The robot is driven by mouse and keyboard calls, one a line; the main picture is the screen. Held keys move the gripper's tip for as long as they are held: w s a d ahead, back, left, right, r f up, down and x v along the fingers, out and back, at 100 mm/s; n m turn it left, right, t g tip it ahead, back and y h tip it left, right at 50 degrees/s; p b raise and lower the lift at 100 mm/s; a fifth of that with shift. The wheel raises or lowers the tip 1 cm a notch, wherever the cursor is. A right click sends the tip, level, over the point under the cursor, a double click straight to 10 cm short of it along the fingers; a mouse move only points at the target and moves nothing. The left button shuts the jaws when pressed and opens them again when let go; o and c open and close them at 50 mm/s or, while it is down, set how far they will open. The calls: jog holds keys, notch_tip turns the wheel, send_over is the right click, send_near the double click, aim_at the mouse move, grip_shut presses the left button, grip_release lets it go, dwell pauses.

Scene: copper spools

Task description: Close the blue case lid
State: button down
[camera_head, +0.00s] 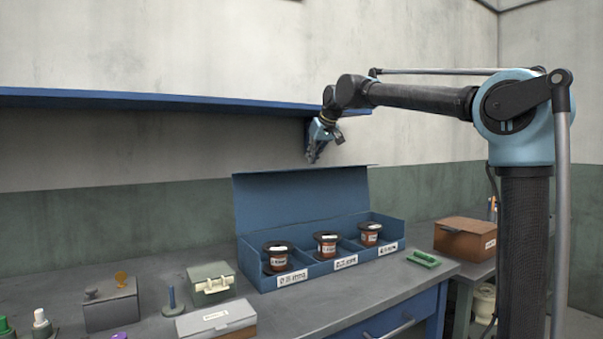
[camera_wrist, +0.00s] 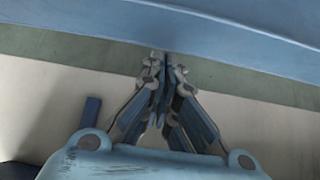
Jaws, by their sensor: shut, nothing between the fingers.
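The blue case (camera_head: 262,280) stands on the workbench, with its lid (camera_head: 300,200) raised upright along the back edge. Three copper spools sit in its labelled compartments: left (camera_head: 277,257), middle (camera_head: 326,244) and right (camera_head: 370,233). My gripper (camera_head: 311,159) is in the air above the lid's top edge, toward its right part. Its fingers are together and empty. The wrist view also shows the closed fingertips (camera_wrist: 166,58), with a blue surface (camera_wrist: 190,28) beyond them that looks like the lid. I cannot tell whether the fingertips touch it.
A blue shelf (camera_head: 150,98) runs along the wall behind. A green-handled item (camera_head: 424,259) lies right of the case, and a brown box (camera_head: 466,237) stands farther right. Grey boxes (camera_head: 216,320) and small items crowd the left. The bench in front of the case is clear.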

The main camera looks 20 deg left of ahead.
jog(key=a+r, duration=0.2)
jog(key=a, duration=0.3)
notch_tip(320, 180, down, 8)
jog(key=w+a, duration=0.2)
jog(key=shift+w+a+r+n+y, duration=0.2)
jog(key=shift+a+r+n+y, duration=0.05)
jog(key=shift+a+n+y, duration=0.05)
dwell(0.4)
jog(key=shift+d, duration=0.15)
